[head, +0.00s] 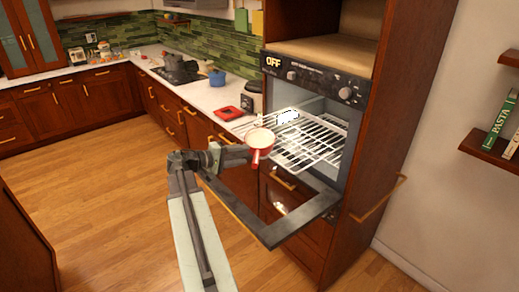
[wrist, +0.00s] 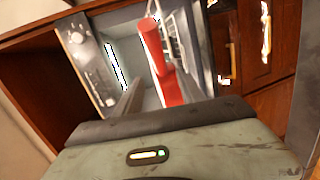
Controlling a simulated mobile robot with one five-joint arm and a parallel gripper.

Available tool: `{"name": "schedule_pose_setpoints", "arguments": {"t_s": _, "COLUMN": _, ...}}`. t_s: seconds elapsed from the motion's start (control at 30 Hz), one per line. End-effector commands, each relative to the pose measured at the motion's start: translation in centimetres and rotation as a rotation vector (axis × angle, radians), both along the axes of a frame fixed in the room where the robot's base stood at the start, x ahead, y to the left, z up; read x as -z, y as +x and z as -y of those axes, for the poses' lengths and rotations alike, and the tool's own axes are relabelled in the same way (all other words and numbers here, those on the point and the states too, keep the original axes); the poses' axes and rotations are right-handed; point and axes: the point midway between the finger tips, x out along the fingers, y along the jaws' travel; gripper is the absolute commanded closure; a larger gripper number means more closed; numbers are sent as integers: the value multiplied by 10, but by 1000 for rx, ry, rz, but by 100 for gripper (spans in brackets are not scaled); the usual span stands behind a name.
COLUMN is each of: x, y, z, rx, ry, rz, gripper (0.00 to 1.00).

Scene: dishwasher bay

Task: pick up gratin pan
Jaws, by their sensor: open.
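The gratin pan (head: 260,139) is red with a pale inside and a red handle. In the head view it sits at the front left of the wire rack pulled out of the oven, handle pointing down toward the viewer. My gripper (head: 246,153) is open, just left of the pan and close to its handle. In the wrist view red parts of the pan (wrist: 174,84) stand just beyond my gripper's body. The fingertips are hard to make out, and I cannot tell whether they touch the handle.
A counter (head: 208,97) with a red item (head: 229,113) and a blue pot (head: 217,78) runs along the left. Open wooden floor (head: 100,190) lies at left.

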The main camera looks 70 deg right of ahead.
Motion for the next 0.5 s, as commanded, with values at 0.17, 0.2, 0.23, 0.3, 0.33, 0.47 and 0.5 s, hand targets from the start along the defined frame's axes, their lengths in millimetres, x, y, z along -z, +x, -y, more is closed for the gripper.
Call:
{"name": "schedule_pose_setpoints", "arguments": {"t_s": 0.17, "x": 12, "y": -18, "z": 20, "rx": 3, "ry": 0, "rz": 0, "gripper": 54}}
{"name": "schedule_pose_setpoints", "arguments": {"t_s": 0.2, "x": 13, "y": -22, "z": 26, "rx": 4, "ry": 0, "rz": 0, "gripper": 54}}
{"name": "schedule_pose_setpoints", "arguments": {"t_s": 0.23, "x": 14, "y": -25, "z": 30, "rx": 4, "ry": 0, "rz": 0, "gripper": 54}}
{"name": "schedule_pose_setpoints", "arguments": {"t_s": 0.3, "x": 14, "y": -29, "z": 35, "rx": 2, "ry": 0, "rz": 0, "gripper": 54}}
{"name": "schedule_pose_setpoints", "arguments": {"t_s": 0.33, "x": 14, "y": -30, "z": 36, "rx": 2, "ry": 1, "rz": 1, "gripper": 54}}
{"name": "schedule_pose_setpoints", "arguments": {"t_s": 0.47, "x": 13, "y": -30, "z": 36, "rx": 1, "ry": 0, "rz": 1, "gripper": 54}}
{"name": "schedule_pose_setpoints", "arguments": {"t_s": 0.5, "x": 13, "y": -30, "z": 36, "rx": 1, "ry": 0, "rz": 1, "gripper": 54}}
